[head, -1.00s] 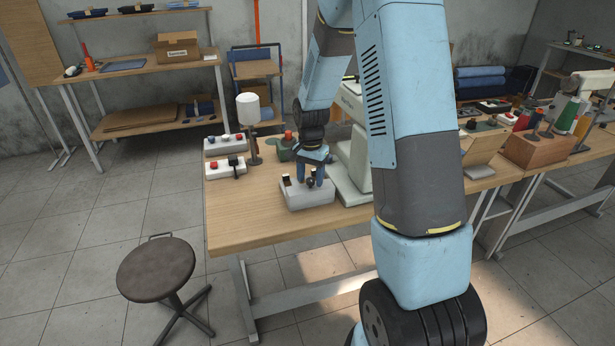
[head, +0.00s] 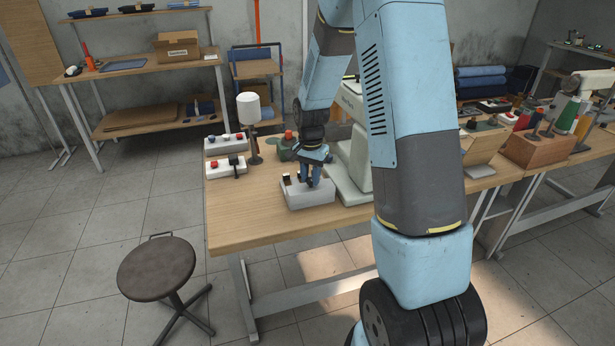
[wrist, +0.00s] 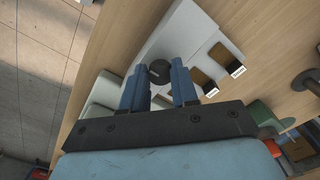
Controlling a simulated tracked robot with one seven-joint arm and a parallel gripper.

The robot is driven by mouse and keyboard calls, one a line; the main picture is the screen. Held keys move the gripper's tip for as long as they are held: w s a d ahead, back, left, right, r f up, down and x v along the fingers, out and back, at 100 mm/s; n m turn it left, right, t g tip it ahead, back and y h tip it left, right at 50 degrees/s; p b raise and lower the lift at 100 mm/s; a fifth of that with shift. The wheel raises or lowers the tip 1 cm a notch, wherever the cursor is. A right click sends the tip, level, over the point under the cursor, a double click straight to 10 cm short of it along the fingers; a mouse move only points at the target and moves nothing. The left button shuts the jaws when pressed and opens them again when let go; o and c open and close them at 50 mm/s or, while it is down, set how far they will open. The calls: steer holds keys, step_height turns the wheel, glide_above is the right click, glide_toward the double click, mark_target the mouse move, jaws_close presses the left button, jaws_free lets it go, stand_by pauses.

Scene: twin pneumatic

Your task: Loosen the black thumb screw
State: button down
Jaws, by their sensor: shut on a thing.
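The black thumb screw (wrist: 159,72) is a dark round knob on a white box-shaped unit (wrist: 205,30), seen between my fingers in the wrist view. My gripper (wrist: 160,80) has its two blue fingers on either side of the knob and is shut on it. In the head view, my gripper (head: 310,180) points down onto the right part of the white unit (head: 308,198), which sits on the wooden table (head: 250,225). There the fingers hide the knob.
A white sewing machine (head: 350,175) stands close to the right of my gripper. White boxes with red and black knobs (head: 226,165) and a thread spool stand (head: 250,125) are at the back left. The table front left is clear. A stool (head: 157,268) stands on the floor.

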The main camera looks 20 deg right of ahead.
steer(key=shift+w+d+r+n, duration=0.1)
steer(key=shift+w+n, duration=0.1)
steer(key=shift+n, duration=0.6)
steer(key=n, duration=1.1)
steer(key=shift+n, duration=0.4)
steer(key=c, duration=0.9)
jaws_free()
steer(key=shift+o, duration=0.2)
